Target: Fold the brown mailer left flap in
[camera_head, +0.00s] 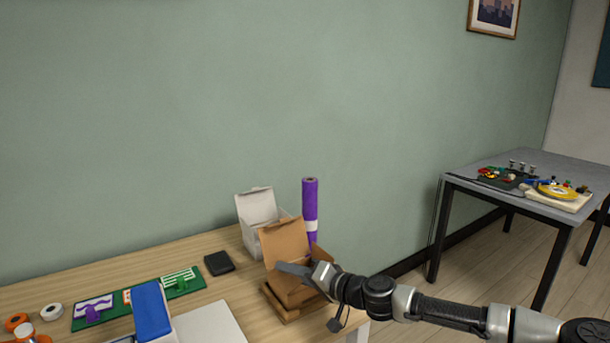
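The brown mailer (286,243) is a cardboard box near the right end of the wooden table, with its lid raised at the back. A flap stands up at its right side, and the front part lies low over the table. My gripper (284,268) reaches in from the right and its fingers lie across the mailer's opening, toward its left side. The fingers and wrist hide much of the inside and the left flap. I cannot tell whether the gripper touches the cardboard or whether its fingers are apart.
A white open box (256,209) and an upright purple roll (310,206) stand close behind the mailer. A black square item (219,263), green boards (183,280) and a blue object (151,310) lie to the left. A grey table (490,187) stands apart at right.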

